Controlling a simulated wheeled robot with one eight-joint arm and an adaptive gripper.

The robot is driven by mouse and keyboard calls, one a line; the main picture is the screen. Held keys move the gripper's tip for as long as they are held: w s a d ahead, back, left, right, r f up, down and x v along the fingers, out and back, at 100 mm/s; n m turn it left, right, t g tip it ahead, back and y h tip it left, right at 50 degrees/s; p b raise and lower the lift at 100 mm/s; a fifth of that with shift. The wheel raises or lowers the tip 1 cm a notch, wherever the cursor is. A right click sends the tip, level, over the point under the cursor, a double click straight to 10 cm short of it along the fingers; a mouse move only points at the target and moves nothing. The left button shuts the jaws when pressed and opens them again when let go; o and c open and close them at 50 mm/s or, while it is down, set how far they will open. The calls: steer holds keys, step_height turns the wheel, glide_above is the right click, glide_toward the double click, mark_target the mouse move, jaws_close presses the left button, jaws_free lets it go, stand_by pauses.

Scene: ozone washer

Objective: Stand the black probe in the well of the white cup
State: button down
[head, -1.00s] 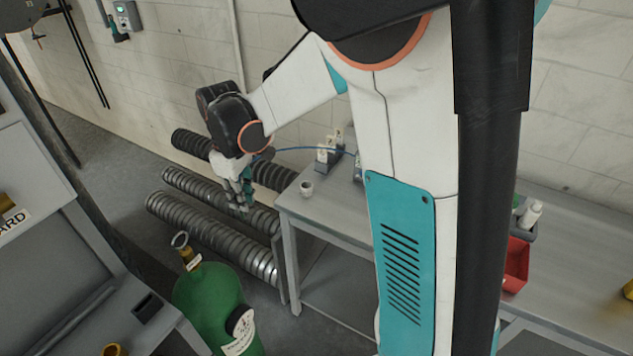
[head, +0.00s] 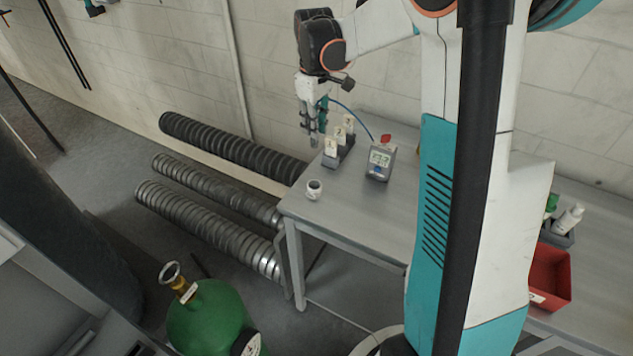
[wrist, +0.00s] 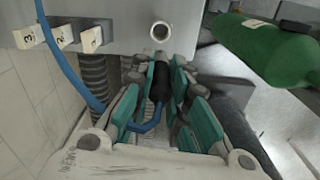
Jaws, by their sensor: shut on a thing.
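The white cup (head: 314,190) stands upright near the left front corner of the grey table, its dark well facing up. It also shows in the wrist view (wrist: 160,31), beyond the fingertips. My gripper (head: 313,139) is above the table's back left area, behind the cup and apart from it. In the wrist view my gripper (wrist: 162,68) is shut on the black probe (wrist: 160,80), which lies between the teal finger pads. A blue cable (wrist: 65,75) runs from the probe; in the head view it leads to a grey meter (head: 380,160). The probe is hardly visible in the head view.
A holder with numbered white blocks (head: 331,146) stands between the gripper and the meter. A red bin (head: 550,278) is at the right. Ribbed hoses (head: 215,190) and a green cylinder (head: 207,318) are off the table. The table around the cup is clear.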

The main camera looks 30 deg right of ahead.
step_height(320, 180, down, 19)
steer(key=b, duration=0.3)
steer(key=shift+r, duration=0.2)
steer(key=shift+f+b, duration=0.25)
steer(key=shift+b, duration=0.05)
steer(key=c, duration=1.6)
jaws_free()
steer(key=shift+r, duration=0.1)
steer(key=shift+o, duration=0.2)
